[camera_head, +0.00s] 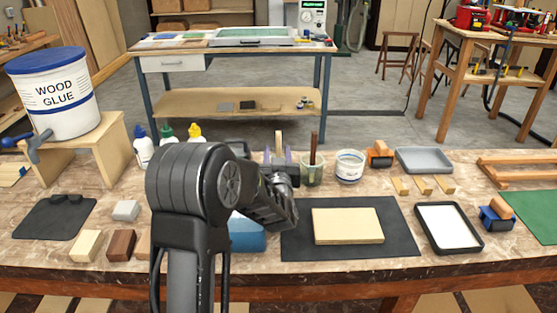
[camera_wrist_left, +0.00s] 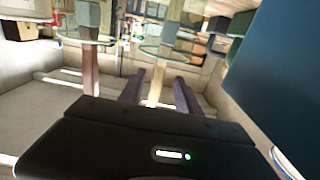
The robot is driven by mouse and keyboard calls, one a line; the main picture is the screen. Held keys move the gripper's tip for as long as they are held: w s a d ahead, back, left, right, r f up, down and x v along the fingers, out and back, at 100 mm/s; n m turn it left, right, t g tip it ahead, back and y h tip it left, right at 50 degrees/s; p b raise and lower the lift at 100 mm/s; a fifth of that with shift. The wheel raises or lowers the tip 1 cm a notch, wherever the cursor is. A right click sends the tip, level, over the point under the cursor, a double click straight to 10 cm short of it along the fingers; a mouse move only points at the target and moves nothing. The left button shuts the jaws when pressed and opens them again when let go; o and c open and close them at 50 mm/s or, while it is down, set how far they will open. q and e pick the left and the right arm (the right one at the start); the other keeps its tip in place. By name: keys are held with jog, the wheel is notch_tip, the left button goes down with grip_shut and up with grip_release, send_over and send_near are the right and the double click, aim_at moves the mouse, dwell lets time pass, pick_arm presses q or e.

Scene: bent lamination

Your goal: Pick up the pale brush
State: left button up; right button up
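The pale brush (camera_head: 278,141) stands upright with its light handle end showing above my left gripper; its lower part is hidden in the head view. In the left wrist view the pale brush (camera_wrist_left: 156,84) rises from a glass jar (camera_wrist_left: 165,52) and lies between the fingers. My left gripper (camera_head: 279,157) is open around the handle, with a gap on each side; its two purplish fingers also show in the left wrist view (camera_wrist_left: 159,91). A dark brown brush (camera_head: 313,148) stands in a glass jar (camera_head: 313,173) just to the right. My right gripper is not in view.
A white tub (camera_head: 349,166) stands right of the jars. Several glue bottles (camera_head: 167,133) stand behind my left arm. A dark mat (camera_head: 300,247) with a pale board (camera_head: 347,225) lies in front. A large glue bucket (camera_head: 56,95) on a wooden stand is at left.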

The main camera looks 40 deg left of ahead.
pick_arm(q)
jog(key=shift+w, duration=0.1)
jog(key=p+x, duration=0.1)
jog(key=x, duration=0.4)
jog(key=shift+w, duration=0.1)
jog(key=shift+c, duration=0.4)
grip_shut()
dwell(0.5)
